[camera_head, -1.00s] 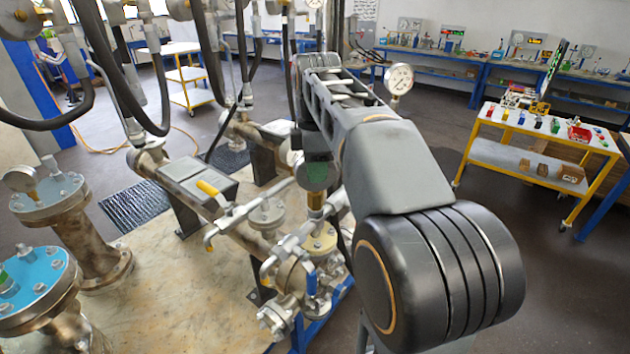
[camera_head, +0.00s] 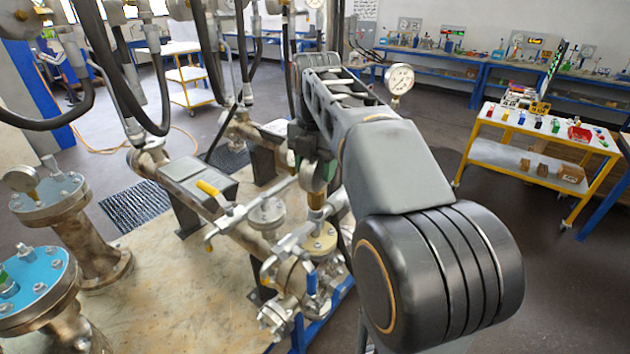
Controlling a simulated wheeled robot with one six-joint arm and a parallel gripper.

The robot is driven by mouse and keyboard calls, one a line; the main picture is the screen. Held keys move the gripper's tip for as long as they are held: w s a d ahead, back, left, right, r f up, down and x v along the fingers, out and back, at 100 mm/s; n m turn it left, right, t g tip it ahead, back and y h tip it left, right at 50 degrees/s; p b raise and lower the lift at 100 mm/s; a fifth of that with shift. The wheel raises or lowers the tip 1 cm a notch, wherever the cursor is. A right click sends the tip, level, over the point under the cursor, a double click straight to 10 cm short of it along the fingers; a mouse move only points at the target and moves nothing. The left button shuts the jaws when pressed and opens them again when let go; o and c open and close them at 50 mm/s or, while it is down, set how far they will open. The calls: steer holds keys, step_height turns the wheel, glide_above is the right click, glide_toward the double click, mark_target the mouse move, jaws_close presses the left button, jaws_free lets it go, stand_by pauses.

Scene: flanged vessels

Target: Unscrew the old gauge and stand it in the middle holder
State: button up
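A gauge (camera_head: 314,178) with a grey rounded body stands upright on a brass stem over a cream flange (camera_head: 320,242), just left of my arm. Its face is turned away or hidden. My gripper (camera_head: 301,142) shows as a dark block at the gauge's upper left, partly covered by my arm. Its fingertips cannot be made out, nor whether they touch the gauge. I cannot tell from the picture which gauge is the old one. No middle holder can be made out.
A blue-topped vessel (camera_head: 35,283) stands at left. A yellow-framed cart (camera_head: 520,155) with small coloured items stands at right, with open floor before it.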

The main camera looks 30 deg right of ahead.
steer(key=shift+o, duration=0.5)
steer(key=shift+r, duration=0.1)
step_height(320, 180, up, 12)
steer(key=p, duration=0.3)
steer(key=shift+r, duration=0.85)
steer(key=shift+c, duration=0.2)
